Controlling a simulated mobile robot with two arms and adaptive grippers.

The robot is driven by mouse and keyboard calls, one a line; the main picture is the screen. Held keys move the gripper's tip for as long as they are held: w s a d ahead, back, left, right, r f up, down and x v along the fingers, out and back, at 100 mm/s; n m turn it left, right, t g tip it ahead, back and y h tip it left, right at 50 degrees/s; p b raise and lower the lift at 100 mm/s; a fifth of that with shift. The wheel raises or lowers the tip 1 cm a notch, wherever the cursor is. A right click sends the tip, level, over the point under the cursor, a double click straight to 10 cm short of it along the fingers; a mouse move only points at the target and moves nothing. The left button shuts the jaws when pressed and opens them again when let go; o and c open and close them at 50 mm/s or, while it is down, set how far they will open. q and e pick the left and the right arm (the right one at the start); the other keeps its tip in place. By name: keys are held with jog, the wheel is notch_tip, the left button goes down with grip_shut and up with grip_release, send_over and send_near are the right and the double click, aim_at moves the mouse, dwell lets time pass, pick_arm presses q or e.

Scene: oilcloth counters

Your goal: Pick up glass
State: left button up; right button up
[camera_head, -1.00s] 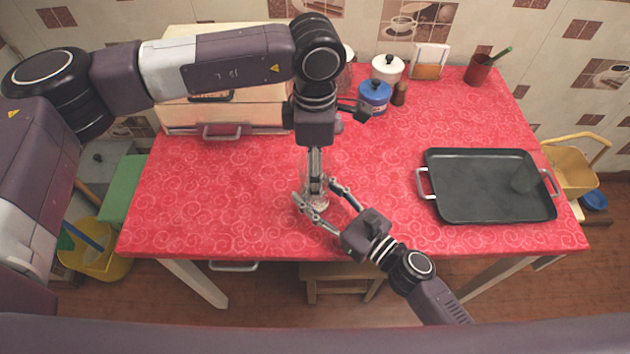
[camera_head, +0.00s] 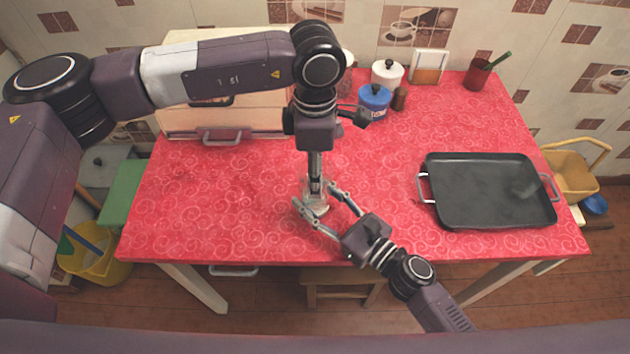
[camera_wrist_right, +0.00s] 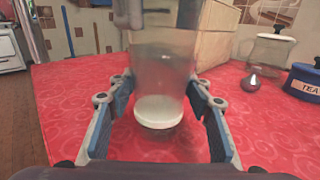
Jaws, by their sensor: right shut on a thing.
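A clear glass (camera_head: 316,204) stands upright near the front middle of the red table. In the right wrist view the glass (camera_wrist_right: 163,70) fills the middle, with a thick pale base. My right gripper (camera_head: 318,207) is shut on the glass, one finger (camera_wrist_right: 110,105) on each side. My left gripper (camera_head: 315,185) comes straight down over the glass from above. Its fingertips overlap the glass in the head view, so whether they touch it or are open is unclear.
A black tray (camera_head: 485,200) with metal handles lies at right; a faint shape on it is unclear. Blue (camera_head: 375,102) and white (camera_head: 387,73) canisters, a brown shaker (camera_head: 399,99) and a red cup (camera_head: 477,76) stand behind. A wooden box (camera_head: 225,120) is at back left.

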jog(key=o, duration=1.4)
pick_arm(q)
notch_tip(320, 180, up, 10)
pick_arm(e)
jog(key=v, duration=1.2)
